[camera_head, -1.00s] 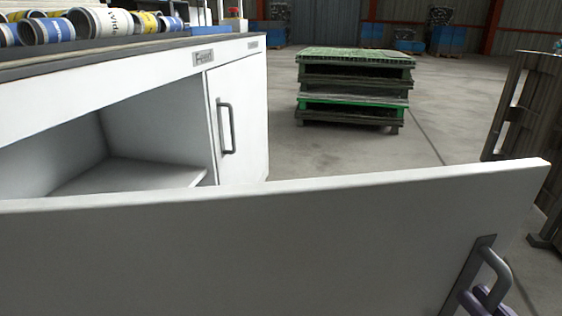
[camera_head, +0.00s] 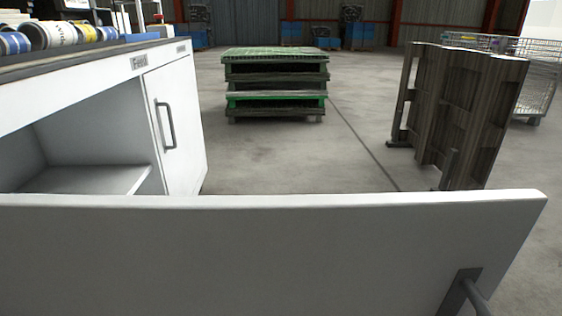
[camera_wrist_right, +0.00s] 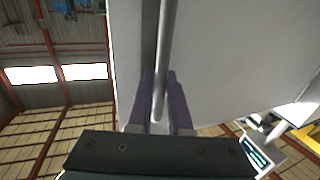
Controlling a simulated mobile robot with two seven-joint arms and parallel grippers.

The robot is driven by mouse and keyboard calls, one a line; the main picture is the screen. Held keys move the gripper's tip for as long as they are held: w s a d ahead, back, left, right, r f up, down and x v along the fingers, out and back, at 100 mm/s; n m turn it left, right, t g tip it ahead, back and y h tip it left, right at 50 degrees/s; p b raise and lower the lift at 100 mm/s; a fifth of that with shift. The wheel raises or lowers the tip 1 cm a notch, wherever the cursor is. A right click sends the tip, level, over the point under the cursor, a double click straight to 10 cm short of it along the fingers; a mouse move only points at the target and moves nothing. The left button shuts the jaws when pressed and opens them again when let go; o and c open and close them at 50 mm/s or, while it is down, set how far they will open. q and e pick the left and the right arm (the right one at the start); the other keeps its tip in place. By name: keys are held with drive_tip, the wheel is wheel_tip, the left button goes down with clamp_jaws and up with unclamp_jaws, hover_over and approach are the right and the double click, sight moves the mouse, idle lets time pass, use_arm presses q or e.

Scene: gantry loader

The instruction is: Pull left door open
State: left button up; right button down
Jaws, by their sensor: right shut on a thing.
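The left door (camera_head: 250,245) is a white panel that stands open across the front of the head view, away from the white cabinet (camera_head: 70,105). Its grey bar handle (camera_head: 472,292) is at the lower right of the panel, partly cut off by the picture edge. In the right wrist view, my right gripper (camera_wrist_right: 163,108) has its purple fingers shut on the handle (camera_wrist_right: 166,60), one on each side of the bar. The open cabinet compartment shows an inner shelf (camera_head: 95,180). My left gripper is not in view.
A closed right door (camera_head: 178,130) with its own handle is on the cabinet. Rolls (camera_head: 60,33) lie on top. A green pallet stack (camera_head: 275,85) stands behind, and upright wooden pallets (camera_head: 460,110) stand at the right. The floor between them is clear.

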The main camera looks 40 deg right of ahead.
drive_tip(key=shift+f, duration=0.1)
drive_tip(key=c, duration=0.8)
unclamp_jaws()
drive_tip(key=shift+c, duration=0.2)
drive_tip(key=shift+s, duration=0.1)
drive_tip(key=v, duration=0.9)
drive_tip(key=shift+s, duration=0.35)
drive_tip(key=shift+a, duration=0.15)
